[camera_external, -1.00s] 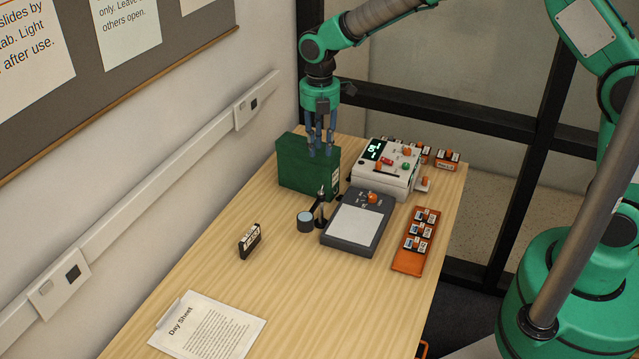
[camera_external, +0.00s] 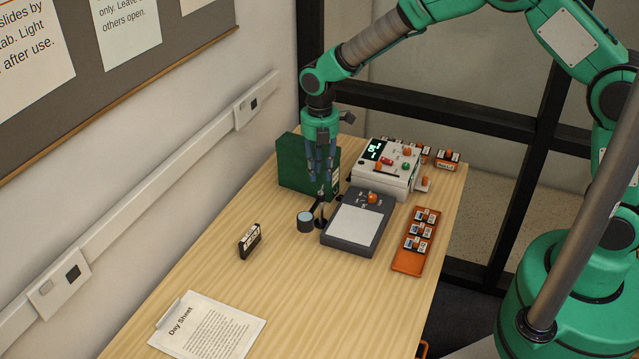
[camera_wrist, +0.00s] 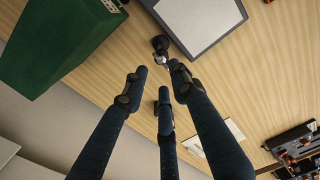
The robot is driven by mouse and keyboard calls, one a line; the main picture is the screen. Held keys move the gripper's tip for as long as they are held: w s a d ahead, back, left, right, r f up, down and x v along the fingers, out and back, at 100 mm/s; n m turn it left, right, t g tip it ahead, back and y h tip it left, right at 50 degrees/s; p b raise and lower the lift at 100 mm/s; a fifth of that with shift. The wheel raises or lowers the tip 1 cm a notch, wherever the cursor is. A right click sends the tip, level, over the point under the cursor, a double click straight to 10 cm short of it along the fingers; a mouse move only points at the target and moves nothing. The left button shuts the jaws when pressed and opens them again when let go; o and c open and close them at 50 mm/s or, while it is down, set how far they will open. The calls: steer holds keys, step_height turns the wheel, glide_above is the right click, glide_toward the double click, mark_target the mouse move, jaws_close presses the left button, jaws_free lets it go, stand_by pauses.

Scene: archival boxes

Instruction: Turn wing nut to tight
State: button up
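A small stand with a dark post (camera_external: 321,212) and a round lens (camera_external: 305,221) stands on the table, left of the grey light pad. A small metallic piece, perhaps the wing nut, shows near the fingertips in the wrist view (camera_wrist: 164,58); its wing shape is too small to make out. My gripper (camera_external: 321,183) points down over the top of this stand, in front of the green box. Its three blue fingers are spread with nothing between them in the wrist view (camera_wrist: 157,82). Contact with the stand cannot be told.
The green box (camera_external: 297,166) stands close behind my fingers. The light pad (camera_external: 352,226) and a white device (camera_external: 397,181) are on the right, with an orange slide tray (camera_external: 408,263) beyond. A black cassette-like block (camera_external: 249,241) and a day sheet (camera_external: 207,327) lie nearer; table between is clear.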

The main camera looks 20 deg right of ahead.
mark_target(321, 191)
steer(key=shift+f, duration=2.65)
steer(key=shift+c, duration=0.3)
jaws_close()
